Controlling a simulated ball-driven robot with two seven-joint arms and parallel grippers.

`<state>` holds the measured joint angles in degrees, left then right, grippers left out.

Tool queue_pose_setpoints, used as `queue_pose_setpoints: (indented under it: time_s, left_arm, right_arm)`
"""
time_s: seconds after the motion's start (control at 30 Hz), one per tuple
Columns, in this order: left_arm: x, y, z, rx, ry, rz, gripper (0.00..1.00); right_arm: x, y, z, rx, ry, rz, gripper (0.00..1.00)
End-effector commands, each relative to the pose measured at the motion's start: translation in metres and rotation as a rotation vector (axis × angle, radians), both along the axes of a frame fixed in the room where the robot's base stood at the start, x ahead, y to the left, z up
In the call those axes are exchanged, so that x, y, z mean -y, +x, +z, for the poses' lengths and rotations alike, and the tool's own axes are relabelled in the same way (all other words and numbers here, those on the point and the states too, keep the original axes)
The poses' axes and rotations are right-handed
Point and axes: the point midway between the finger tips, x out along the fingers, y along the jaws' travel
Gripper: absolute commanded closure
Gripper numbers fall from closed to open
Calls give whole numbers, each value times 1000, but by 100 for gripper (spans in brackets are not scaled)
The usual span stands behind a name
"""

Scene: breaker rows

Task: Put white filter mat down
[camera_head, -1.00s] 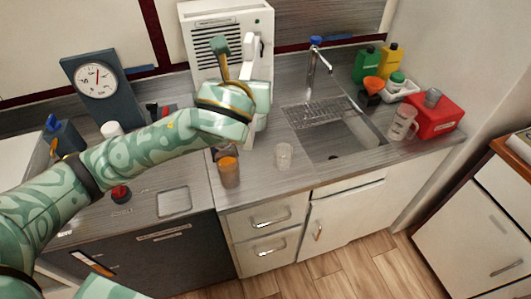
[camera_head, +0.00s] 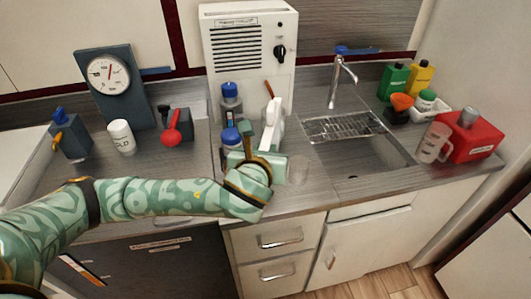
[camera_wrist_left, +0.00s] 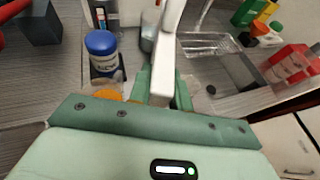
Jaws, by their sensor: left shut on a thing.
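My left gripper (camera_head: 262,148) is low over the counter in front of the white cabinet unit. It is shut on a white piece (camera_head: 272,127), which I take to be the white filter mat. The piece stands up beyond the gripper. In the left wrist view the white piece (camera_wrist_left: 165,67) sits between the two green fingers (camera_wrist_left: 160,90), with its lower part hidden. I cannot tell whether it touches the counter. My right gripper is not in view.
Blue-capped bottles (camera_head: 231,104) stand close to the left of the gripper; one shows in the wrist view (camera_wrist_left: 102,52). A clear cup (camera_head: 299,170) is just right of it. The sink (camera_head: 365,158) lies further right. The white unit (camera_head: 250,60) stands behind.

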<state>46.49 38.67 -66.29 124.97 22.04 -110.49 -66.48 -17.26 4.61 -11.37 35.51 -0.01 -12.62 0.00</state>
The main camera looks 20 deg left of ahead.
Motion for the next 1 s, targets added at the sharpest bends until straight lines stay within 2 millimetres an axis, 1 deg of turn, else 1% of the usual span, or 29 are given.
queue_pose_setpoints:
  time_s: [0.1,0.23,0.27,0.3,0.33,0.57,0.67,0.77,0.87,1.0]
  left_arm:
    - [0,0,2,0,0,0,100]
    - [0,0,0,0,1,1,100]
    - [0,0,-1,-1,1,0,75]
    - [0,0,-1,-1,1,0,64]
    - [0,0,-1,-1,1,0,58]
    - [0,0,-1,-1,1,0,58]
    - [0,-1,2,-1,-1,-2,58]
    - [3,-13,9,-2,-2,-3,58]
    - [7,-33,20,-2,-3,-3,58]
    - [14,-64,33,-3,-4,-4,58]
  right_arm:
    - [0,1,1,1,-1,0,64]
    - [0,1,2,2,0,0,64]
    - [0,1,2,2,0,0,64]
    - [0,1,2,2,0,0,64]
    - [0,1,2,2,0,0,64]
    - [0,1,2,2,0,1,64]
    - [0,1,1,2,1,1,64]
    - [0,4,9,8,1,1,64]
    - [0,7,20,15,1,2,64]
    - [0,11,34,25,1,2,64]
